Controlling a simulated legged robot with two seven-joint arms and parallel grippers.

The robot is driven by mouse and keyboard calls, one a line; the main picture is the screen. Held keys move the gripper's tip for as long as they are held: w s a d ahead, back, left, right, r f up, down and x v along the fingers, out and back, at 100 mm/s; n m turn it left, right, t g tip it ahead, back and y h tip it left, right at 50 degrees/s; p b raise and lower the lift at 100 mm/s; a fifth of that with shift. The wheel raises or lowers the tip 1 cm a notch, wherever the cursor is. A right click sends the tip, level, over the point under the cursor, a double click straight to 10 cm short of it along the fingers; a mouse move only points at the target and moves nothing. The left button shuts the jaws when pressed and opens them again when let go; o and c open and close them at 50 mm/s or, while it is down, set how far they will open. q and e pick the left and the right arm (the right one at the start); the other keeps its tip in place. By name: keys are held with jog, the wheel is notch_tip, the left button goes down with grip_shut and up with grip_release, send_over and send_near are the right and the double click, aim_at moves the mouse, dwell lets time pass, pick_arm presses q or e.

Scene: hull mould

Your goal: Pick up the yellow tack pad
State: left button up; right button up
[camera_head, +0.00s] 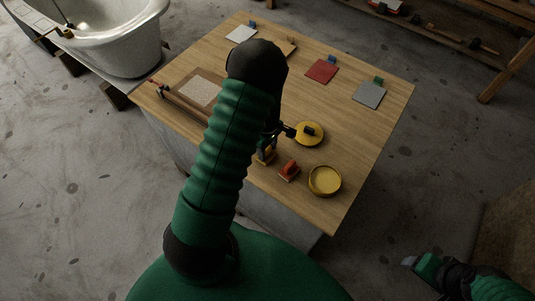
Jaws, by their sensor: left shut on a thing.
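The yellow tack pad (315,140) is a round yellow disc with a small dark block-like handle on top, towards the front right of the wooden table. My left gripper (294,131) reaches it from the left and is shut on its handle. The arm hides most of the jaws. I cannot tell whether the pad touches the tabletop or is just above it. My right gripper (411,262) is at the lower right, away from the table, and its jaws are too small and dark to read.
The wooden table (350,125) holds a round yellow tin (325,181), a red-handled block (289,171) and a blue-handled block (266,152) near the front. Red (321,71), grey (369,94) and white (242,34) pads lie farther back.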

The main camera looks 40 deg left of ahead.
pick_arm(q)
jog(key=shift+a, duration=0.2)
jog(key=c, duration=0.5)
jog(key=shift+a+f, duration=0.1)
jog(key=shift+a, duration=0.1)
jog(key=shift+c, duration=0.3)
pick_arm(e)
jog(key=shift+a+r, duration=0.1)
jog(key=shift+a, duration=0.3)
